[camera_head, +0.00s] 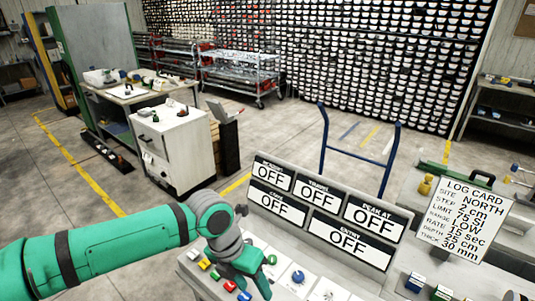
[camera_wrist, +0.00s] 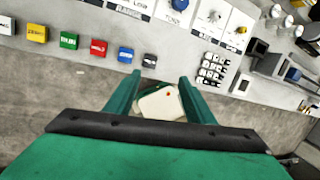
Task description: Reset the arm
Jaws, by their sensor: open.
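My green arm reaches in from the lower left in the head view. My gripper (camera_head: 258,272) hangs over the front of a grey control console (camera_head: 215,287). In the wrist view my gripper (camera_wrist: 159,82) has its two green fingers apart. A pale block with a small red dot (camera_wrist: 160,104) shows between the fingers, near their base; I cannot tell whether it is part of the gripper or lies beyond it. The fingertips point toward the console's front edge. Coloured buttons sit there: yellow (camera_wrist: 37,33), green (camera_wrist: 69,40), red (camera_wrist: 99,47) and blue (camera_wrist: 126,54).
A sign panel (camera_head: 325,212) reading OFF in several boxes stands behind the console. A log card (camera_head: 461,220) stands at right. A blue hand rail (camera_head: 355,152) rises behind. A white cabinet (camera_head: 175,145) stands at left. The floor between is mostly clear.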

